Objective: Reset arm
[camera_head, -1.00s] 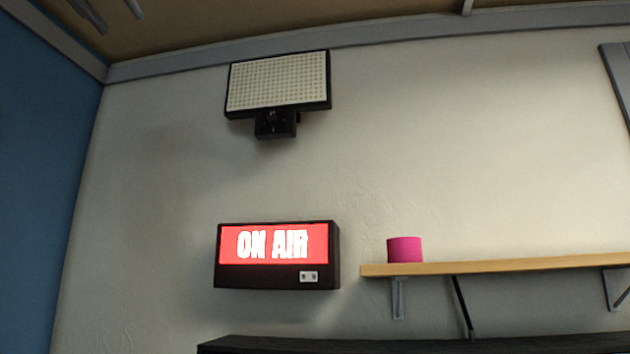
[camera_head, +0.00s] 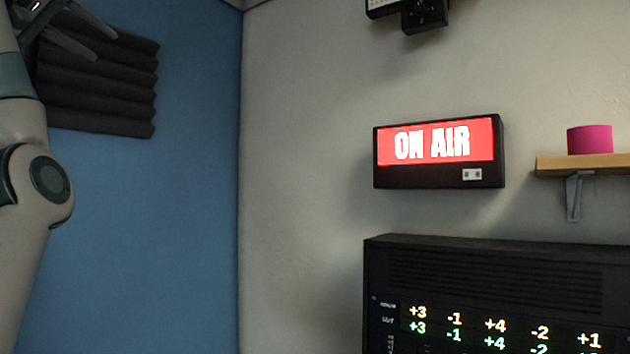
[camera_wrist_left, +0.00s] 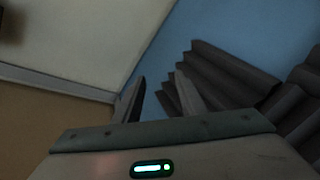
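My left arm (camera_head: 28,200) comes up along the left edge of the head view. Its gripper (camera_head: 106,47) is raised at the top left, partly cut off by the frame. In the left wrist view the two fingers of that gripper (camera_wrist_left: 160,78) stand apart with nothing between them, so it is open and empty. In the head view it overlaps dark ridged foam panels (camera_head: 100,95) on the blue wall; I cannot tell the distance between them. My right arm and gripper are out of view.
A lit ON AIR sign (camera_head: 437,150) hangs on the pale wall. Below it stands a black rack unit (camera_head: 480,265) with glowing numbers. A wooden shelf (camera_head: 590,164) at the right holds a pink cylinder (camera_head: 590,139). The blue wall (camera_head: 180,220) is bare below the foam.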

